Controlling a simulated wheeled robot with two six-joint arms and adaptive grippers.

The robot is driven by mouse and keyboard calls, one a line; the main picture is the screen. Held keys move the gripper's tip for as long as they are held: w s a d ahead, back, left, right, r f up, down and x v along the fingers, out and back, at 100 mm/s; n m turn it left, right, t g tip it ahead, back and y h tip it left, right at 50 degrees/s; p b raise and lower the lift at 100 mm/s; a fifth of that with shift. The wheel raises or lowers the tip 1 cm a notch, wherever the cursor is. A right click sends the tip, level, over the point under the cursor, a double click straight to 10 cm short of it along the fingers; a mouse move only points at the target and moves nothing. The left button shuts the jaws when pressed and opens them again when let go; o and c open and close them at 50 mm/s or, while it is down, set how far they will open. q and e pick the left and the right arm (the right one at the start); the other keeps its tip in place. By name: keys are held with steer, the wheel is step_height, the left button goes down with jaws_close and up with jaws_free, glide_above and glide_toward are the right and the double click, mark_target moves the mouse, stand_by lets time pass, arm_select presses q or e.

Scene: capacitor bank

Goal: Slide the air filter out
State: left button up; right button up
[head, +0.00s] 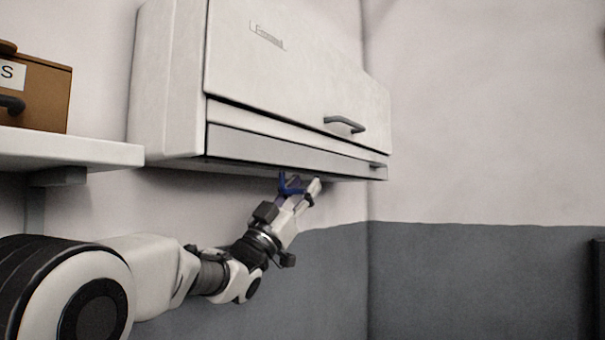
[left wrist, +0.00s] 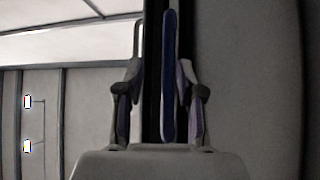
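A white cabinet (head: 280,75) hangs on the wall with a long slot along its lower front. A blue bar-shaped part (head: 291,189), which looks like the air filter's pull, shows under the cabinet's bottom edge. In the left wrist view the blue bar (left wrist: 169,75) runs lengthwise in front of a dark gap. My left gripper (head: 300,187) reaches up to the underside from below. Its fingers (left wrist: 160,100) are apart, one on each side of the blue bar, with gaps showing. The filter body is hidden inside the cabinet. My right gripper is not in view.
A dark handle (head: 344,124) sits on the cabinet's front door. A white shelf (head: 70,149) with a brown box (head: 40,90) is at the left, close to my left arm. The space right of and below the cabinet is free.

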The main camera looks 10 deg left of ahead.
mark_target(315, 176)
arm_select(q)
steer(key=w, duration=0.2)
steer(key=f, duration=0.1)
steer(key=shift+w+a, duration=0.3)
steer(key=shift+w, duration=0.1)
steer(key=shift+s+d+r, duration=0.3)
steer(key=shift+s+r, duration=0.1)
steer(key=shift+s, duration=0.3)
jaws_close()
steer(key=shift+a, duration=0.2)
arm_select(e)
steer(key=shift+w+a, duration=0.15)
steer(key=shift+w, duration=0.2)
arm_select(q)
step_height(315, 176, down, 19)
steer(key=b, duration=1.7)
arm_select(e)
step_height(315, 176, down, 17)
arm_select(q)
steer(key=shift+w+f, duration=0.1)
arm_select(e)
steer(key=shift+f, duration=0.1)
